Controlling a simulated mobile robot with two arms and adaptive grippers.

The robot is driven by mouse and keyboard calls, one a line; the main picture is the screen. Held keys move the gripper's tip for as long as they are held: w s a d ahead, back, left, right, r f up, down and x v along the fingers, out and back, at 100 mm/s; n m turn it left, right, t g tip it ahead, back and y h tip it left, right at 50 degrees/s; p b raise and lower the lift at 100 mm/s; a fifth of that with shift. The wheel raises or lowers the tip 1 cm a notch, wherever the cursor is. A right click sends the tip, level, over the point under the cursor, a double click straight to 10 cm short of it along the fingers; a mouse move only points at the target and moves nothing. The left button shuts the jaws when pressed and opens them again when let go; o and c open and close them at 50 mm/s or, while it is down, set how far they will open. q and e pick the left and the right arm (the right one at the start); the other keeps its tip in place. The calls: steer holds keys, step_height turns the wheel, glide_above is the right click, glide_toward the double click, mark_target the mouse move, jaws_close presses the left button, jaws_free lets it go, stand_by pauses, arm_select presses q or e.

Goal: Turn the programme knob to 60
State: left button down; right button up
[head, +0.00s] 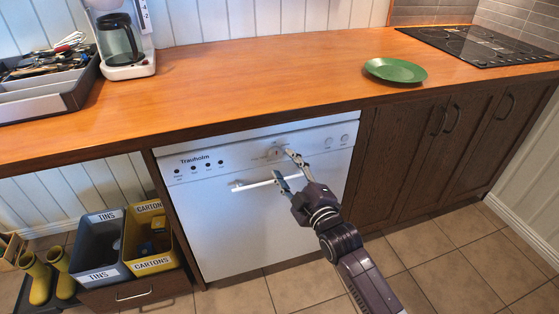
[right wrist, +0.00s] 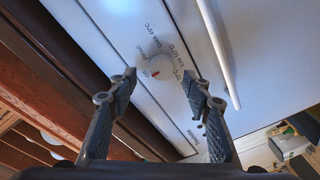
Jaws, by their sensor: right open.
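The programme knob (right wrist: 158,66) is a small round white dial with a red mark, on the white dishwasher's front panel. Small printed labels ring it; I cannot read them all surely, and the red mark points towards the lower left in the right wrist view. In the head view the knob (head: 273,153) is small, just by my fingertips. My right gripper (head: 285,165) is open and empty in front of the panel. In the right wrist view its two fingers (right wrist: 160,88) stand apart, either side of and slightly below the knob. My left gripper is not in view.
The dishwasher's bar handle (head: 258,183) lies close under my right gripper. Bins (head: 97,240) stand at the lower left.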

mark_target(277, 156)
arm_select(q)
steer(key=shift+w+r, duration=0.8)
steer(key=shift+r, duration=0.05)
arm_select(e)
steer(key=shift+x, duration=2.1)
steer(key=shift+f, duration=0.1)
steer(key=c, duration=1.2)
steer(key=shift+o, duration=0.2)
